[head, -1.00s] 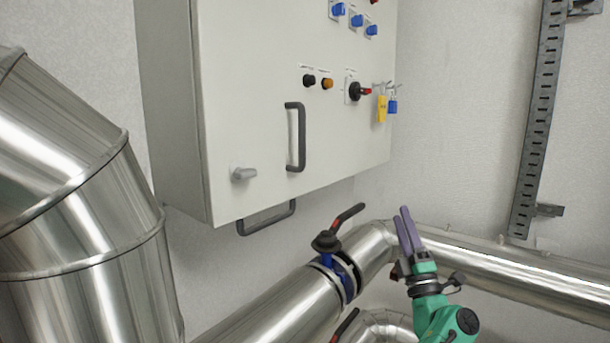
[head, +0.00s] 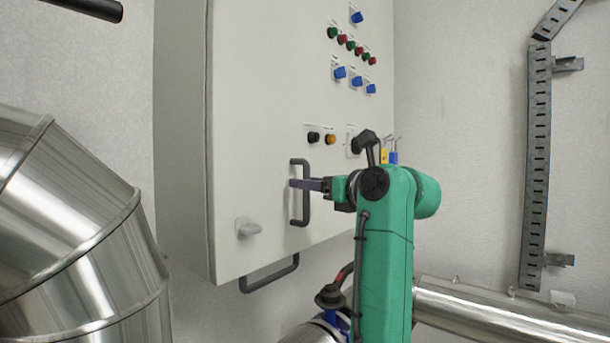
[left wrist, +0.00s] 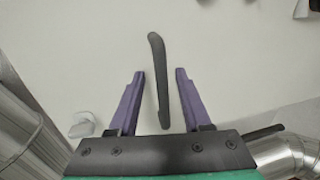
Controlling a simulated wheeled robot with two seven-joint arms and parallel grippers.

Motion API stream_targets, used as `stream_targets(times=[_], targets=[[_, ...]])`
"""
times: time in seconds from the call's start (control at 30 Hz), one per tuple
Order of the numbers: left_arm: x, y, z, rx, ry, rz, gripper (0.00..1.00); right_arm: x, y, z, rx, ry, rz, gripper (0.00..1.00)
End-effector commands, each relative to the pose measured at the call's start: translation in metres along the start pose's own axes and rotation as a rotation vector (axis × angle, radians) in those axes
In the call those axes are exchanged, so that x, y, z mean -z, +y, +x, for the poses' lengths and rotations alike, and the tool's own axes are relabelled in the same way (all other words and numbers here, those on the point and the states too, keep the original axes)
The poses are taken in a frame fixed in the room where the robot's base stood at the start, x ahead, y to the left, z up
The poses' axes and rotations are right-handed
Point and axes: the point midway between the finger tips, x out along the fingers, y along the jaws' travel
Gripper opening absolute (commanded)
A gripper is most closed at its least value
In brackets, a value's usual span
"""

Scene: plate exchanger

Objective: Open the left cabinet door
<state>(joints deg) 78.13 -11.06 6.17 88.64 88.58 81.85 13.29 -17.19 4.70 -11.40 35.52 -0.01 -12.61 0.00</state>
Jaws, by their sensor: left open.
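The grey-white cabinet door (head: 255,110) is shut, with a dark vertical bar handle (head: 306,208) on its lower front. A light grey latch knob (head: 248,228) sits lower left of the handle and also shows in the left wrist view (left wrist: 82,125). My left gripper (head: 293,184) reaches the handle from the right in the head view. In the left wrist view, its purple fingers (left wrist: 160,72) are open, with the handle (left wrist: 156,60) between them and a gap on each side. My right gripper is not in view.
Buttons and blue switches (head: 357,81) cover the door's upper right. A second dark handle (head: 268,274) is under the cabinet. A large metal pipe (head: 75,220) stands at the left, and another pipe (head: 500,318) runs at the lower right. A slotted rail (head: 537,150) is on the wall.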

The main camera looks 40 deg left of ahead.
Motion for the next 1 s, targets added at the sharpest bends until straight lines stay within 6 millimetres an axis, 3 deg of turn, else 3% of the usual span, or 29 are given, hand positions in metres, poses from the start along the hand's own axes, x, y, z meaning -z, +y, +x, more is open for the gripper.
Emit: stream_targets(times=[0.1, 0.37, 0.4, 0.5, 1.0], targets=[[-0.0012, 0.0002, 0.0124, 0.000, -0.001, 0.000, 0.48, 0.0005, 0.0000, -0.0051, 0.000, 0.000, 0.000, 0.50], [0.0004, 0.0001, 0.0145, 0.000, -0.001, 0.000, 0.48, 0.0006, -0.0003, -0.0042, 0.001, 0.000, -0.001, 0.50], [0.0004, 0.0000, 0.0145, 0.000, -0.001, 0.000, 0.33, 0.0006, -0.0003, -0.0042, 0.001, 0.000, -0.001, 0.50], [0.0004, 0.0000, 0.0143, 0.000, -0.001, 0.000, 0.00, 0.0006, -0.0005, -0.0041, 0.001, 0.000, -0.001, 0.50], [0.0003, 0.0000, 0.0141, 0.000, -0.001, 0.000, 0.00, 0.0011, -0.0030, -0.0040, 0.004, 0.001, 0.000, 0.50]])
